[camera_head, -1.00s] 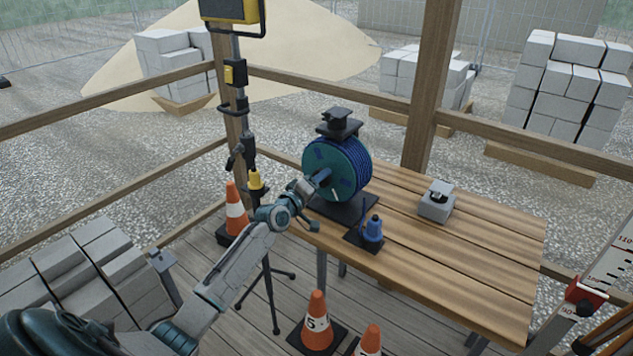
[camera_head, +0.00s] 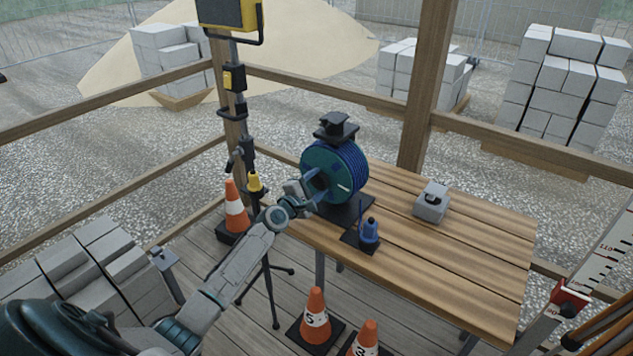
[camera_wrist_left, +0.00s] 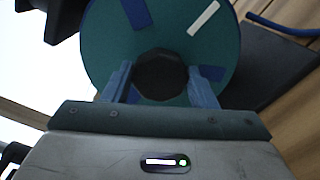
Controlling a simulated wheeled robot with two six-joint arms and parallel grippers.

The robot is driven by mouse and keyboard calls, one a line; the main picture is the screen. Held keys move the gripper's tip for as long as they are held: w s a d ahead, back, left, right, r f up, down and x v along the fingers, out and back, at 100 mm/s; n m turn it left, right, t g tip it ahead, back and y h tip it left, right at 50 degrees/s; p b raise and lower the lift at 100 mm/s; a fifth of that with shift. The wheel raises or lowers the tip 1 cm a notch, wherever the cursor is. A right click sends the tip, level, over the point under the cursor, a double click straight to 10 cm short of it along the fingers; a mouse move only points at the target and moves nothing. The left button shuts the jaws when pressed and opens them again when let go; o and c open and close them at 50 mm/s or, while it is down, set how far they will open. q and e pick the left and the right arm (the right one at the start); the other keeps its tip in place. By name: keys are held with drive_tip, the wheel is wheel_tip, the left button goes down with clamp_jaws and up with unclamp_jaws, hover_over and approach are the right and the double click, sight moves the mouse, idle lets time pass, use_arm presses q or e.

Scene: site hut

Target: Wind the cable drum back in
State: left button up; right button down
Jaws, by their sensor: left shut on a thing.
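The cable drum (camera_head: 332,160) stands on a black base (camera_head: 347,212) at the table's near left corner, with blue cable (camera_head: 355,168) wound on it. Its teal face has blue patches and one white mark; it also shows in the left wrist view (camera_wrist_left: 110,45). My left gripper (camera_head: 316,184) is at the drum's face, its fingers (camera_wrist_left: 160,85) on either side of a dark knob (camera_wrist_left: 161,74) and shut on it. The fingers partly hide the knob. A blue plug-like piece (camera_head: 369,231) stands on a black pad beside the drum. My right gripper is out of view.
A grey block-like device (camera_head: 431,205) sits on the wooden table (camera_head: 455,250), whose right side is mostly clear. A lamp stand (camera_head: 238,100) and a cone (camera_head: 236,208) are left of the table. Two cones (camera_head: 316,315) stand in front. A measuring staff (camera_head: 590,270) leans at right.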

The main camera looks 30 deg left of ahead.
use_arm(q)
drive_tip(key=n+p, duration=0.1)
drive_tip(key=n, duration=0.2)
drive_tip(key=shift+n, duration=0.3)
drive_tip(key=shift+n+p, duration=0.4)
drive_tip(key=shift+n, duration=1)
drive_tip(key=o, duration=1.4)
drive_tip(key=shift+a, duration=0.1)
drive_tip(key=shift+s, duration=0.1)
drive_tip(key=s, duration=0.7)
drive_tip(key=s+p, duration=0.1)
drive_tip(key=s, duration=0.2)
drive_tip(key=shift+s+a, duration=0.35)
drive_tip(key=shift+a, duration=0.05)
drive_tip(key=shift+c, duration=0.2)
